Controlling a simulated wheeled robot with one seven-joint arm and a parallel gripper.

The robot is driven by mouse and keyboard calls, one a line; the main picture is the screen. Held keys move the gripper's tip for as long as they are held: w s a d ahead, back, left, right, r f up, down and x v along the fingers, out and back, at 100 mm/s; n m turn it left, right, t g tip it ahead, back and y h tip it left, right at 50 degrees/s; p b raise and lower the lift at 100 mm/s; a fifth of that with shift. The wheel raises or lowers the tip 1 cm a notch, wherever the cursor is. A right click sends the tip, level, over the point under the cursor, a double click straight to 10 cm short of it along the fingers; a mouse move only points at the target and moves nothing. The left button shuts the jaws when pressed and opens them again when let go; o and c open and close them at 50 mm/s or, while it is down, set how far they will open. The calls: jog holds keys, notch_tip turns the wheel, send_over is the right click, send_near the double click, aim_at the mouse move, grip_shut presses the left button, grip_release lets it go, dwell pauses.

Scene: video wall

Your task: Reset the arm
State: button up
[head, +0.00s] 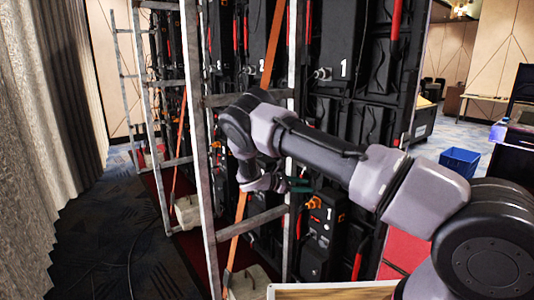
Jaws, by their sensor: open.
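My arm reaches from the lower right of the head view across to the metal ladder frame in the middle, with its elbow bent and its wrist turned back down. My gripper (299,185) is small and partly hidden at the end of the wrist, in front of the video wall's black rear panels (335,112). Its dark fingers are apart and I see nothing between them. I cannot tell whether it touches the ladder frame (205,200) or the panel behind.
Orange straps (237,245) run down the ladder frames to pale weights (250,284) on the floor. A grey curtain (45,110) hangs at left. A wooden board edge (330,291) lies at the bottom. A blue bin (459,161) and a dark desk (512,150) stand at right.

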jog(key=s+d+r+m+g+y, duration=0.1)
jog(key=s+d+r+m+y, duration=0.35)
jog(key=r, duration=0.45)
jog(key=s+d+r+m+g+y, duration=0.25)
jog(key=s+r+m, duration=0.25)
jog(key=r, duration=0.3)
jog(key=s+d+r+m+g+y, duration=0.1)
jog(key=s+d+r+m+y, duration=0.35)
jog(key=r, duration=0.45)
jog(key=s+r+m+t+y, duration=0.1)
jog(key=s+r+m+t, duration=0.1)
jog(key=s, duration=0.6)
jog(key=s+r+m+t+y, duration=0.2)
jog(key=s+r+m, duration=0.2)
jog(key=s+r, duration=0.3)
jog(key=s+a+r+m+t+y, duration=0.1)
jog(key=s+r, duration=0.3)
jog(key=s, duration=0.5)
jog(key=shift+r+m+t, duration=0.25)
jog(key=shift+m+t, duration=0.6)
jog(key=shift+m, duration=0.05)
jog(key=shift+s+y, duration=0.1)
jog(key=shift+y, duration=0.15)
